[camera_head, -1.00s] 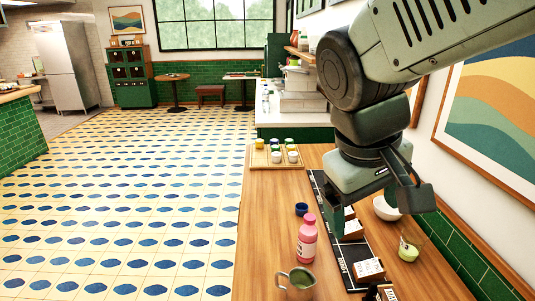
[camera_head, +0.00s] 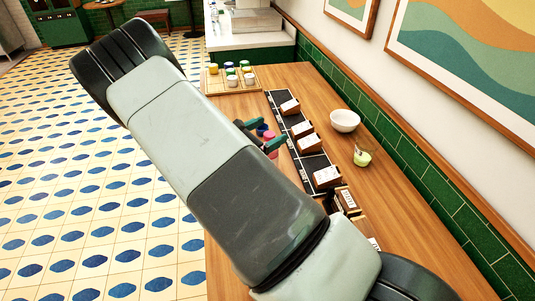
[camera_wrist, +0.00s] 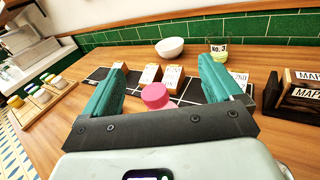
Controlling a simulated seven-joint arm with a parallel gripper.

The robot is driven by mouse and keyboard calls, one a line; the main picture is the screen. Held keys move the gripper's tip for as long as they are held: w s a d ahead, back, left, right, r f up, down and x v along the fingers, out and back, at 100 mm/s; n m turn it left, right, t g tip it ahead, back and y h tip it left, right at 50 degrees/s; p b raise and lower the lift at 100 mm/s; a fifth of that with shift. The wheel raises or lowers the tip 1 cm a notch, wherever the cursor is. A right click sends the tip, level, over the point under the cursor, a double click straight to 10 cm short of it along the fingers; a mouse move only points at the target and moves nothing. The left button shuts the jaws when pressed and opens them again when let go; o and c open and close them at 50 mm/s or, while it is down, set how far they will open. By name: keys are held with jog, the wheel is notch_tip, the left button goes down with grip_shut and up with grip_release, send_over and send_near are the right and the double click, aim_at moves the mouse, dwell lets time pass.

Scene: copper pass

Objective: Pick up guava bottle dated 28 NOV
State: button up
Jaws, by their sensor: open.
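A pink-capped bottle shows its round cap (camera_wrist: 155,96) in the wrist view, between and below my gripper's two teal fingers. In the head view part of its pink top (camera_head: 273,145) shows beside the fingers, with the rest hidden behind my arm. Its date label cannot be seen, so I cannot tell the date. My gripper (camera_wrist: 162,67) is open, with the fingers on either side of the cap and a gap to each; it also shows in the head view (camera_head: 262,135).
A black strip (camera_head: 284,112) with several white-labelled blocks lies right of the bottle. A white bowl (camera_head: 344,121) and a green jar (camera_head: 362,157) stand near the wall. A wooden tray (camera_head: 215,89) of small jars is at the far end.

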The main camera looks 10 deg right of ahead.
notch_tip(320, 180, down, 9)
jog(key=a+n+t, duration=0.1)
jog(key=n+t, duration=0.1)
jog(key=shift+w+a+f+x, duration=0.1)
jog(key=shift+x, duration=0.8)
jog(key=shift+w+a+f+x, duration=0.1)
jog(key=shift+x, duration=0.8)
jog(key=shift+w+a+x, duration=0.1)
jog(key=shift+w+x, duration=0.05)
jog(key=shift+x, duration=0.75)
jog(key=c, duration=1.4)
